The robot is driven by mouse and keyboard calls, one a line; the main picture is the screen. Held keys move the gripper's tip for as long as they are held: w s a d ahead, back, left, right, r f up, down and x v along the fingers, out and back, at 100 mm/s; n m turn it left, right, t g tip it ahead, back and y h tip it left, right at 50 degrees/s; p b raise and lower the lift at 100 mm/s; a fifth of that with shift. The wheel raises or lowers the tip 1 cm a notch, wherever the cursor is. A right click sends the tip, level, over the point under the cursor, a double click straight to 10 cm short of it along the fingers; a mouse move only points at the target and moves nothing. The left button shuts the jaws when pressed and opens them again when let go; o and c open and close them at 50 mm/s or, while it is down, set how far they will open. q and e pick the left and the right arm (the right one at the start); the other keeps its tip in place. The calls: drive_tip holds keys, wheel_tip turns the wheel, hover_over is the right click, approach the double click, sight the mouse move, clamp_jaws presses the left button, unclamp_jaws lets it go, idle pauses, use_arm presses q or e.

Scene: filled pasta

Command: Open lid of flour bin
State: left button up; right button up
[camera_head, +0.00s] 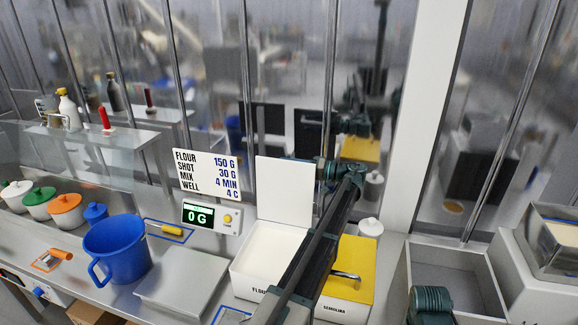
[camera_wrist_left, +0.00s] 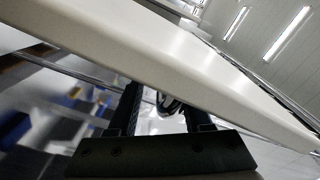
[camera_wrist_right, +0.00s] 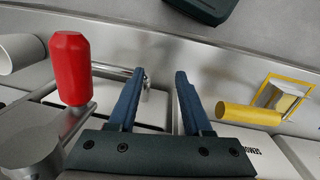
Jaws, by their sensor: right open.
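The flour bin (camera_head: 265,256) is a white box with a "FLOUR" label, standing on the counter in the head view. Its white lid (camera_head: 283,190) stands upright at the back, and the pale inside of the bin shows. My left gripper (camera_head: 328,168) is at the lid's upper right edge. In the left wrist view the lid (camera_wrist_left: 150,50) crosses in front of the fingers, which are spread apart; their tips are partly hidden, so contact is unclear. My right gripper (camera_wrist_right: 160,80) is open in the right wrist view, with a metal handle (camera_wrist_right: 146,80) seen between its fingers.
The yellow-lidded semolina bin (camera_head: 358,270) stands right of the flour bin, partly behind my left arm. An empty grey bin (camera_head: 450,285) is to the right.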

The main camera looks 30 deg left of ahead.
use_arm(q)
drive_tip(key=shift+r, duration=0.15)
drive_tip(key=v, duration=1.3)
drive_tip(key=shift+d, duration=0.4)
